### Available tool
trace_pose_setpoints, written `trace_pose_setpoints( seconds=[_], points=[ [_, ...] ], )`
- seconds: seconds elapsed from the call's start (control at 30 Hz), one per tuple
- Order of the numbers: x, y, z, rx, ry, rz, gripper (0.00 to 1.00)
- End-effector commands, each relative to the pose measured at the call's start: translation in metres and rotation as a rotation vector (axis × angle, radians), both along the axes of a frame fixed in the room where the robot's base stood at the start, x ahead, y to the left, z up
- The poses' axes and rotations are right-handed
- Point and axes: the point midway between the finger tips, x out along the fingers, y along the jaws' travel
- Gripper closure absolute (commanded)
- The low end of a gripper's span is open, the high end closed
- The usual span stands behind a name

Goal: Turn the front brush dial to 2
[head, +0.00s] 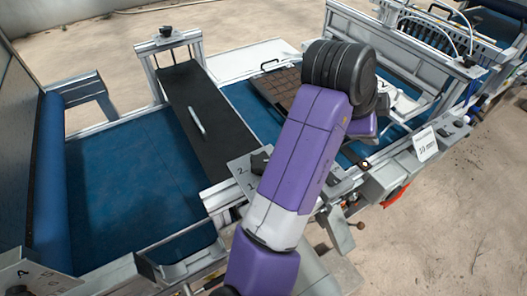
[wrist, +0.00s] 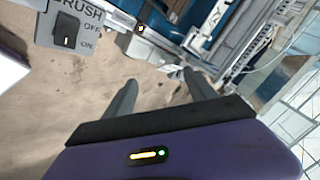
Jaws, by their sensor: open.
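A black dial (head: 259,163) sits on a grey plate with a "2" printed to its left, at the middle of the head view. My purple arm covers the plate's right part, so the dial's full scale and exact setting cannot be read. In the wrist view, my gripper (wrist: 160,80) is open and empty, with its two fingers apart over bare floor. A grey panel with a black rocker switch (wrist: 65,31), marked "BRUSH", "OFF" and "ON", is at the top left there, apart from the fingers. The dial cannot be made out in the wrist view.
A blue belt (head: 120,190) and a black cross belt with a white stick (head: 196,121) lie left of my arm. A brown cell tray (head: 278,88) lies behind it. A "10 mm" card (head: 425,144) is on the right rail. Sandy floor is clear at the right.

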Motion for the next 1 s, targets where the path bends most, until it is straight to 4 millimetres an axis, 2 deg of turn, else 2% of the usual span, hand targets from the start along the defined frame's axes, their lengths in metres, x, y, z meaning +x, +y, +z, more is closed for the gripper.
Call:
trace_pose_setpoints(
  seconds=[0.03, 0.2, 0.3, 0.43, 0.53, 0.7, 1.0],
  points=[
    [-0.004, 0.027, 0.006, 0.089, 0.022, -0.026, 0.35],
    [-0.034, 0.108, 0.022, 0.343, 0.148, -0.129, 0.35],
    [-0.055, 0.152, 0.035, 0.462, 0.233, -0.174, 0.35],
    [-0.08, 0.196, 0.053, 0.567, 0.33, -0.212, 0.35],
    [-0.093, 0.215, 0.062, 0.61, 0.38, -0.229, 0.35],
    [-0.102, 0.227, 0.064, 0.636, 0.413, -0.243, 0.35],
    [-0.102, 0.226, 0.022, 0.632, 0.412, -0.242, 0.35]
  ],
)
